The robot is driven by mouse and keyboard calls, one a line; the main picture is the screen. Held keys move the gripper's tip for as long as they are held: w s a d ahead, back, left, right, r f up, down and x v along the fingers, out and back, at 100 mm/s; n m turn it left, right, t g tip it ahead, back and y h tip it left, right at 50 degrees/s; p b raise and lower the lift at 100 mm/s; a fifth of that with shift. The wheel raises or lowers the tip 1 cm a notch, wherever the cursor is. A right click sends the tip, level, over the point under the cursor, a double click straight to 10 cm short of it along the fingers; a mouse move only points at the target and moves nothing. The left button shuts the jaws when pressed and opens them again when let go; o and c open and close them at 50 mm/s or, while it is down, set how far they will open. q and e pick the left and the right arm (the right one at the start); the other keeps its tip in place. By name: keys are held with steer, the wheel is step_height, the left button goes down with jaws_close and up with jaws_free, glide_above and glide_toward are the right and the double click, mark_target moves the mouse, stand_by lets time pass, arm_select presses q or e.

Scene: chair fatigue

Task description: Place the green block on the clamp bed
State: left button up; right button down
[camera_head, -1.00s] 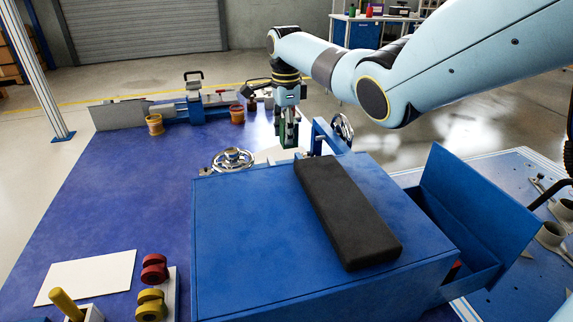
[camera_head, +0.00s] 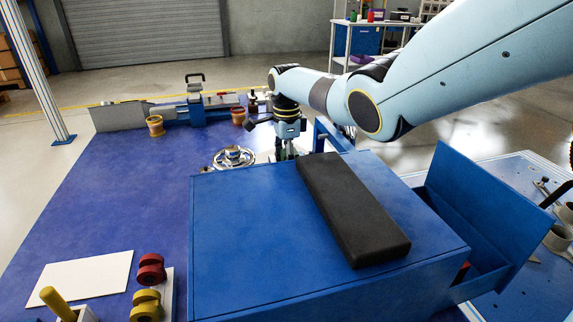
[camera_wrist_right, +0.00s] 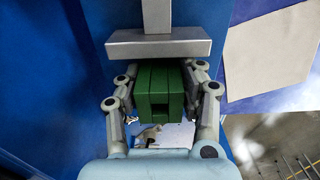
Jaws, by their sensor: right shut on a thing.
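The green block (camera_wrist_right: 160,90) shows in the right wrist view between the fingers of my right gripper (camera_wrist_right: 163,84), which is shut on it. A grey metal T-shaped clamp piece (camera_wrist_right: 158,46) lies just beyond the block's upper edge in that view. I cannot tell whether they touch. A pale plate with dark openings (camera_wrist_right: 172,134) shows below the block; I cannot tell whether it is the clamp bed. In the head view my right gripper (camera_head: 286,152) reaches down behind the blue box, whose edge hides its tips and the block. My left gripper is not in view.
The blue box (camera_head: 250,240) carries a black pad (camera_head: 350,215) and has an open side lid (camera_head: 490,220). A handwheel (camera_head: 233,157) stands beside the gripper. Red (camera_head: 150,270) and yellow (camera_head: 147,305) spools sit at front left. The blue mat (camera_head: 110,200) is largely clear.

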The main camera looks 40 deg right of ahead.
steer(key=shift+r, duration=0.15)
steer(key=c, duration=1.2)
jaws_free()
steer(key=shift+f, duration=0.2)
steer(key=o, duration=0.4)
steer(key=shift+r, duration=0.3)
step_height(320, 180, up, 7)
steer(key=p, duration=0.3)
steer(key=shift+r+p, duration=0.1)
steer(key=shift+p, duration=0.25)
arm_select(q)
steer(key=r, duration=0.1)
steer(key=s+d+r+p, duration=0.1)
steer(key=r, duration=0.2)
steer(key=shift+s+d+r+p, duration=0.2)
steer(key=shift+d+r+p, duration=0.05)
steer(key=shift+p, duration=0.1)
arm_select(e)
step_height(320, 180, up, 5)
steer(key=shift+f, duration=0.2)
